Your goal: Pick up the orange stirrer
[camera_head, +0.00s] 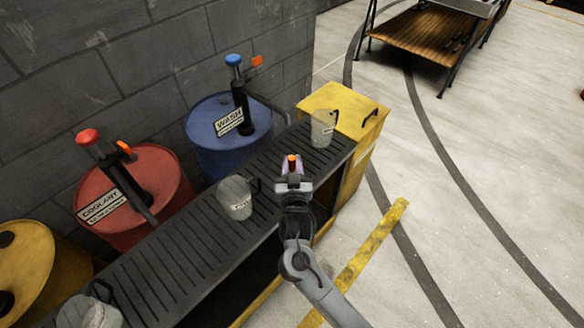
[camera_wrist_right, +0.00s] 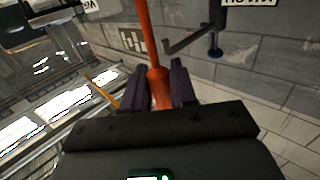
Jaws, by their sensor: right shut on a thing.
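The orange stirrer (camera_wrist_right: 158,80) is a thin rod with a thicker collar, seen in the right wrist view between the purple fingers of my right gripper (camera_wrist_right: 165,85). The fingers are shut on it at the collar, and the rod runs up out of the top of that view. In the head view only a small orange end of the stirrer (camera_head: 292,158) shows at the fingertips of my right gripper (camera_head: 291,168). There the gripper is over the front edge of the dark slatted bench. My left gripper is not in view.
Clear jugs (camera_head: 235,197) and (camera_head: 322,128) stand on the slatted bench (camera_head: 170,270), with another at lower left. A red coolant drum (camera_head: 150,175), a blue wash drum (camera_head: 215,150) and a yellow drum (camera_head: 40,265) stand behind. A yellow cabinet (camera_head: 345,100) is at the bench's far end. Floor at right is open.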

